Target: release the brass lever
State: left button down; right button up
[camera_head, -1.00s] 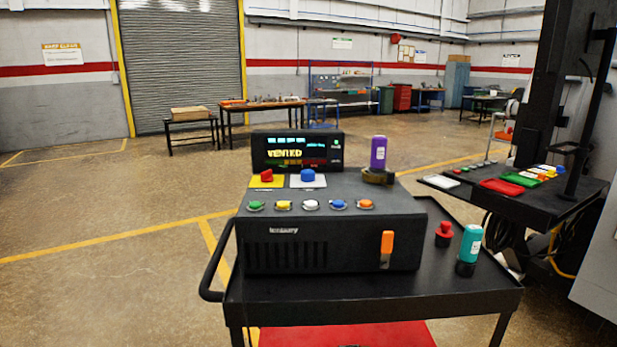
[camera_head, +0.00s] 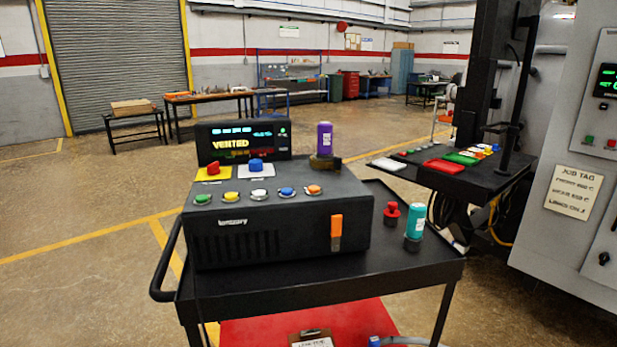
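I cannot make out a lever that is clearly brass. A black console (camera_head: 300,252) stands on a black cart (camera_head: 400,265). An orange-handled lever or switch (camera_head: 336,228) sits upright on the console's front face. A purple cylinder (camera_head: 324,138) stands in a dull brownish-brass base (camera_head: 330,162) at the console's back right corner. A grey furnace cabinet (camera_head: 545,235) is at the right, cut off by the picture edge, with a small dark knob or handle (camera_head: 604,258) low on it. Neither of my grippers is in view.
The console has a display (camera_head: 243,144) reading "VENTED", a red knob, a blue knob and several coloured buttons. A red mushroom-shaped piece (camera_head: 391,213) and a teal cylinder (camera_head: 413,222) stand on the cart. A side shelf (camera_head: 455,177) holds coloured pieces. Open floor lies left.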

aim_at(335, 165)
jog(key=i+l, duration=0.15)
jog(key=l, duration=0.25)
jog(key=i+l, duration=0.1)
jog(key=l, duration=0.25)
jog(key=i+l, duration=0.15)
jog(key=l, duration=0.25)
jog(key=i+l, duration=0.1)
jog(key=l, duration=0.3)
jog(key=i+l, duration=0.15)
jog(key=l, duration=0.2)
jog(key=u, duration=1.6)
